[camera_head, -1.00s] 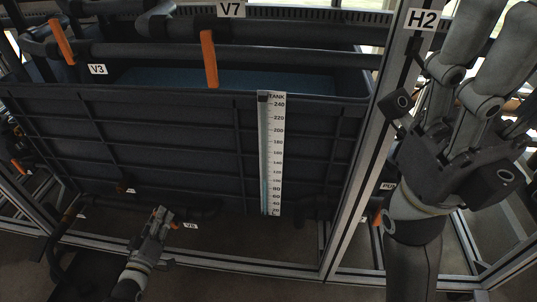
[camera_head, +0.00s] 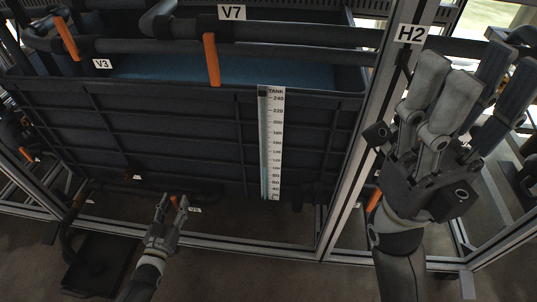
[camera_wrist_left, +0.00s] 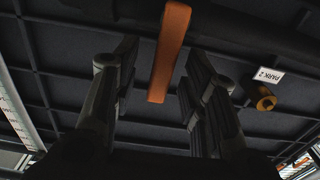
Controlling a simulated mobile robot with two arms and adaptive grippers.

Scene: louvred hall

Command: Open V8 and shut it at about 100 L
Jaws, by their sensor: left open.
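An orange valve handle (camera_head: 174,200) sits low in front of the tank, beside a small label (camera_head: 194,210) too small to read surely now. My left gripper (camera_head: 172,204) is open, with its fingertips at this handle. In the left wrist view the orange handle (camera_wrist_left: 170,52) hangs between the two spread fingers, with gaps on both sides. The dark tank (camera_head: 190,140) carries a white level scale (camera_head: 277,145) marked up to 240; its reading is too small to tell. My right gripper (camera_head: 468,95) is raised at the right, fingers apart and empty.
Orange handles labelled V7 (camera_head: 211,60) and V3 (camera_head: 66,40) stand at the tank's top among dark pipes. A metal frame post (camera_head: 360,150) marked H2 rises at the right.

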